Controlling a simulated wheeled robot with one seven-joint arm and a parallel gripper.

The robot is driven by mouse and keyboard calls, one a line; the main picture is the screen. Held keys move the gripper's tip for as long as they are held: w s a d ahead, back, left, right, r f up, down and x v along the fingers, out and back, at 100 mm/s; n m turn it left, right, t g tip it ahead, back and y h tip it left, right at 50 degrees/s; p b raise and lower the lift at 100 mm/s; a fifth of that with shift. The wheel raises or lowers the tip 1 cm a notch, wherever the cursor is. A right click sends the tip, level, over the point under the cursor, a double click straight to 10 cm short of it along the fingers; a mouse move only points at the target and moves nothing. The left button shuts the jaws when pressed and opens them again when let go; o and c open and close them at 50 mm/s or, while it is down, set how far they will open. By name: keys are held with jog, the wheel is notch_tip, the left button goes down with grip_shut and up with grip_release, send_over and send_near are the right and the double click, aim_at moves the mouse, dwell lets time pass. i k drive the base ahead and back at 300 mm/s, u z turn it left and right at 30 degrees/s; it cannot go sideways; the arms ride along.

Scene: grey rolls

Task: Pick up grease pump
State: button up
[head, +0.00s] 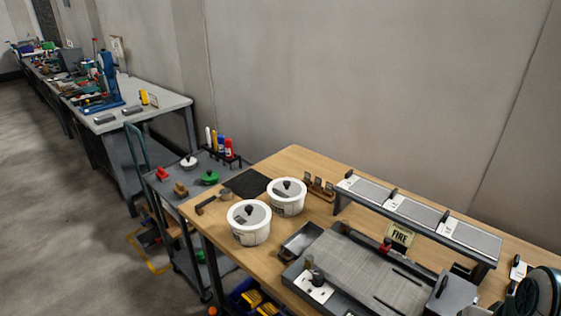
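I cannot tell for sure which thing is the grease pump. Two white tubs with grey lids and black knobs stand on the wooden bench, a front one (249,222) and a back one (287,197). Upright red, blue and white tubes (220,145) stand in a rack at the back of the grey cart (226,164). My gripper is not in view.
A grey workbench (165,100) with tools stands at the back left. Floor (60,200) at left is clear.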

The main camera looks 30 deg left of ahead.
aim_at(221, 138)
jog(key=u, duration=1.55)
jog(key=k, duration=0.35)
jog(key=u, duration=1.4)
jog(key=i, duration=3.15)
jog(key=z, duration=1.5)
jog(key=i, duration=0.9)
jog(key=z, duration=1.15)
jog(key=i, duration=0.25)
jog(key=z, duration=0.05)
